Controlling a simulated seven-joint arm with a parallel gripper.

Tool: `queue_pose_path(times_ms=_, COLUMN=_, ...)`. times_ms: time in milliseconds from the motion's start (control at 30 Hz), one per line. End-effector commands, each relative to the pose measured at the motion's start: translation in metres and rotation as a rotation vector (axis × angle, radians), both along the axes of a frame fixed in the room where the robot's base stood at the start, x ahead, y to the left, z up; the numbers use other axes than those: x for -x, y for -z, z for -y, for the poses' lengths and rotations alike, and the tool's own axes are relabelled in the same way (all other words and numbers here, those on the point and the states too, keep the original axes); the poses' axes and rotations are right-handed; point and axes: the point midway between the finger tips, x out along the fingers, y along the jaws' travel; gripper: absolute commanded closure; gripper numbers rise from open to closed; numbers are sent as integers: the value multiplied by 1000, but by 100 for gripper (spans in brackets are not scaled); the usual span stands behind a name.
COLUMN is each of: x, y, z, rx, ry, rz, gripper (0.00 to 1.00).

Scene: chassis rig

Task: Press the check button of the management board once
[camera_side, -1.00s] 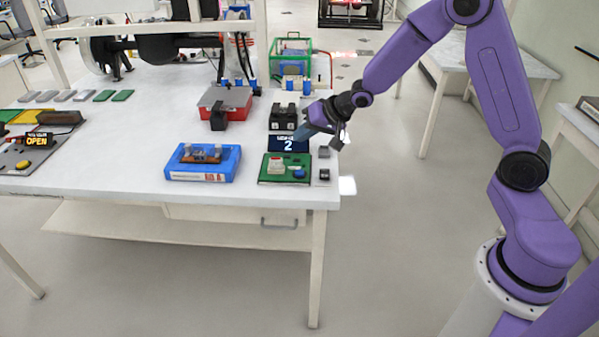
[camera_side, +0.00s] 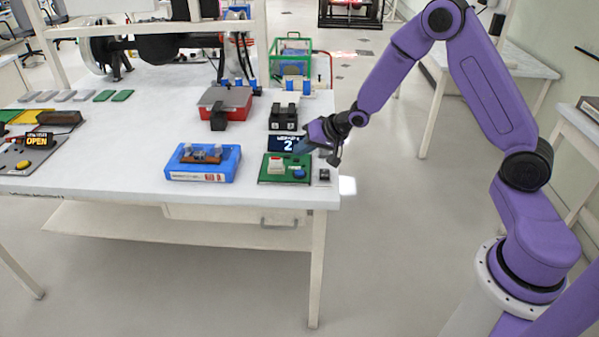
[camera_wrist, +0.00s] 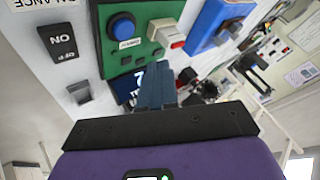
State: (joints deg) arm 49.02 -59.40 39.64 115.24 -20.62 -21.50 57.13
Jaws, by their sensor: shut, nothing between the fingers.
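The green management board (camera_side: 272,179) lies near the front right corner of the table. In the wrist view, the blue-grey fingers (camera_wrist: 156,72) show apart from the blue button and hide part of the display.
A display showing 2 (camera_side: 287,144) stands behind the board. A black rocker switch (camera_side: 324,175) is right of it. A blue fixture (camera_side: 180,174) is at left, and a black block (camera_side: 284,118) stands behind the display. The table's front edge is close.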

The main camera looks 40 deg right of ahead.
Motion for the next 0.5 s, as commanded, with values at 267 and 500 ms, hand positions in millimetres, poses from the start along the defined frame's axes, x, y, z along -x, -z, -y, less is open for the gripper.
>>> queue_pose_path(times_ms=267, x=0, y=30, z=0, rx=0, ry=0, rz=-1, gripper=100)
queue_pose_path(times_ms=500, x=0, y=39, z=0, rx=1, ry=0, rz=1, gripper=100)
